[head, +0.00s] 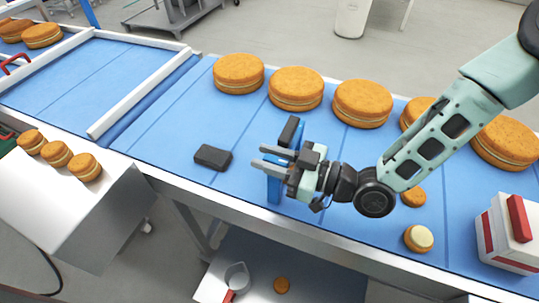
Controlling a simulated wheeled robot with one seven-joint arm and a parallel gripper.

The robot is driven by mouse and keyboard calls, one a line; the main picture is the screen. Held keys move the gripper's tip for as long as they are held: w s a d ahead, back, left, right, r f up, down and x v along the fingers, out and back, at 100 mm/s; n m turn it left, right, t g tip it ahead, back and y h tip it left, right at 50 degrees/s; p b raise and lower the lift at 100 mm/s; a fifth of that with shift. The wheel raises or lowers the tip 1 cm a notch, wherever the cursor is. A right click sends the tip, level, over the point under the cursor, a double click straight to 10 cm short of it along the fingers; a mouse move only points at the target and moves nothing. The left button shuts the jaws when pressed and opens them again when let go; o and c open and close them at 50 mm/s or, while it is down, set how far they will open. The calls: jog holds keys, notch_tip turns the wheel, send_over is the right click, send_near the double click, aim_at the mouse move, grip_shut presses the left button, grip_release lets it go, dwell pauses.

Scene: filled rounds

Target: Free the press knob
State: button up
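My gripper (260,157) is over the blue belt, its two grey fingers pointing left with a gap between them. It looks open, and I see nothing held. A darker blue upright part (274,190) shows just below the fingers, with more blue behind them. A black piece (289,130) sticks up just behind the gripper. These may belong to the press, but the gripper covers the middle, so I cannot pick out the knob or tell whether the fingers touch it. A black block (213,157) lies on the belt to the left, apart from the gripper.
Several large filled rounds (296,88) line the belt's far side. Small rounds (418,238) lie right of the gripper, near a red-and-white box (507,235). A white rail (140,92) crosses the belt at left. A lower shelf (320,270) holds a ring-shaped item (237,277).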

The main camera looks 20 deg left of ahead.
jog(key=shift+c, duration=0.4)
grip_shut()
jog(key=shift+f+b, duration=0.1)
jog(key=shift+b, duration=0.2)
jog(key=shift+f+n+g+b, duration=0.1)
jog(key=shift+n+g+b, duration=0.7)
jog(key=shift+g+b, duration=0.25)
jog(key=shift+s+r+n+g+b, duration=0.2)
jog(key=shift+n+g+b, duration=0.4)
jog(key=shift+g, duration=0.65)
